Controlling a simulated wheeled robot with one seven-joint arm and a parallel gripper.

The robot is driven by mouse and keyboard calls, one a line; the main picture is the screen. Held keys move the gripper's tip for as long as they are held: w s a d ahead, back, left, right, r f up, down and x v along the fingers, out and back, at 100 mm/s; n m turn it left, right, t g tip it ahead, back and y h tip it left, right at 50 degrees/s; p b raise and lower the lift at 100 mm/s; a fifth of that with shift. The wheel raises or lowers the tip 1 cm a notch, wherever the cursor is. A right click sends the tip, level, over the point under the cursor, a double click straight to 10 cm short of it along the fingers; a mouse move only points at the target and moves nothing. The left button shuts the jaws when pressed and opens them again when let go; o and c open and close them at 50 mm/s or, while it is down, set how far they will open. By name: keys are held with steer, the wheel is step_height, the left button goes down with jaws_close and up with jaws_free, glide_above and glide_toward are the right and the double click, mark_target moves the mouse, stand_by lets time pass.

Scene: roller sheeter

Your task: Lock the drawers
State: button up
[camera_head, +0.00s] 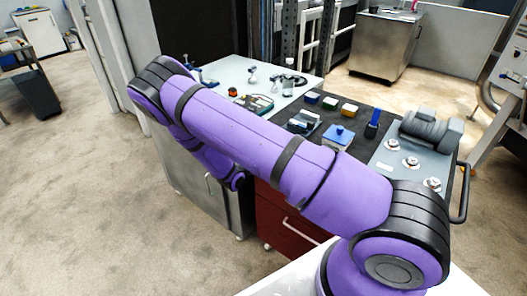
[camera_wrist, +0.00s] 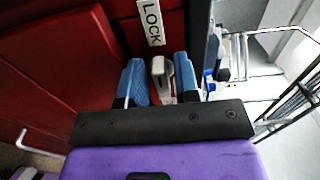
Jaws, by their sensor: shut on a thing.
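The red drawer unit (camera_wrist: 60,60) fills the left of the wrist view. A white label reading "LOCK" (camera_wrist: 152,22) is on its face at the top centre. Just below the label is a light grey lock handle (camera_wrist: 161,78). My gripper (camera_wrist: 160,80) has its two blue fingers on either side of this handle and is shut on it. In the head view, the red drawer front (camera_head: 285,222) with a pale bar handle shows below my purple arm. My gripper and the lock are hidden behind the arm there.
The cart's dark worktop (camera_head: 350,118) holds several small blocks and tools. A grey metal cabinet (camera_head: 205,185) stands to the left of the red drawers. A black push handle (camera_head: 462,195) sticks out at the right. Carpet to the left is clear.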

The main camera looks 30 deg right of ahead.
steer(key=o, duration=0.6)
steer(key=shift+a, duration=0.1)
steer(key=v, duration=1)
steer(key=shift+s+a+f, duration=0.1)
steer(key=shift+s+a, duration=0.1)
steer(key=shift+a, duration=0.1)
steer(key=s+d+r+m+g+y, duration=0.2)
steer(key=s+r+m+g+y, duration=0.25)
steer(key=r+m, duration=0.75)
steer(key=s+d+r+m+g+y, duration=0.25)
steer(key=s+r+m+g, duration=0.2)
steer(key=r+m, duration=0.75)
steer(key=s+a+r+m+t+y, duration=0.1)
steer(key=s+r+m+t+y, duration=0.1)
steer(key=s+r+m, duration=0.3)
steer(key=s+a+r+m+t+y, duration=0.1)
steer(key=s+r+m+t+y, duration=0.2)
steer(key=s+r+m, duration=0.3)
steer(key=s+a+r+m+t+y, duration=0.1)
steer(key=s+r+m+y, duration=0.3)
steer(key=s+r, duration=0.5)
steer(key=shift+s+r+m+t+y, duration=0.2)
steer(key=shift+s+m+t+y, duration=0.1)
steer(key=shift+s+m+t, duration=0.45)
